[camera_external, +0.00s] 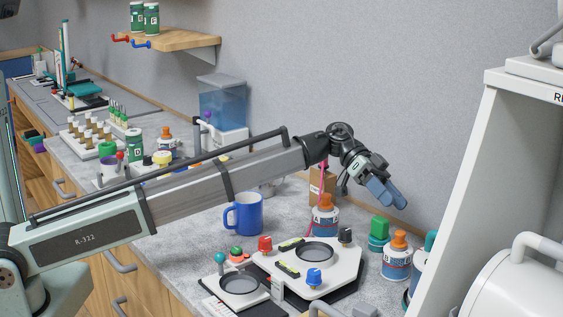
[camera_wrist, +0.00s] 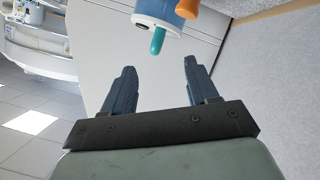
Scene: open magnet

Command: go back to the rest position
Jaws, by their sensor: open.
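My gripper (camera_external: 396,200) is at the end of my outstretched arm, above the right part of the grey worktop (camera_external: 195,256). In the wrist view my gripper (camera_wrist: 160,90) shows two blue fingers spread apart with nothing between them.
A blue mug (camera_external: 248,213), an orange-capped bottle (camera_external: 325,220) and a white balance-like plate (camera_external: 300,268) stand below my arm. Another orange-capped bottle (camera_external: 397,262) is at right, beside a white cabinet (camera_external: 470,160). A wooden shelf (camera_external: 185,40) hangs at the back left.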

